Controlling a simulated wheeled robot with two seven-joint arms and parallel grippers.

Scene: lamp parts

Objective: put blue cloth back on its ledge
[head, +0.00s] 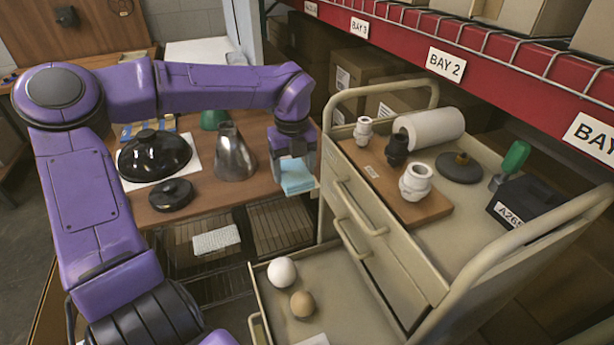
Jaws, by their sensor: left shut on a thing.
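The light blue cloth (297,176) is a small folded pad at the right end of the wooden table, beside the cart. My left gripper (295,160) points down and is shut on the cloth from above. The gripper covers the cloth's upper part. I cannot tell whether the cloth touches the table or hangs just over it. I cannot make out which surface is its ledge. My right gripper is not in view.
The wooden table (254,187) holds a black dome shade (155,157), a black disc (171,195) and a metal cone shade (234,155). At right, a beige cart (375,255) bears white and black fittings and a paper roll (431,128).

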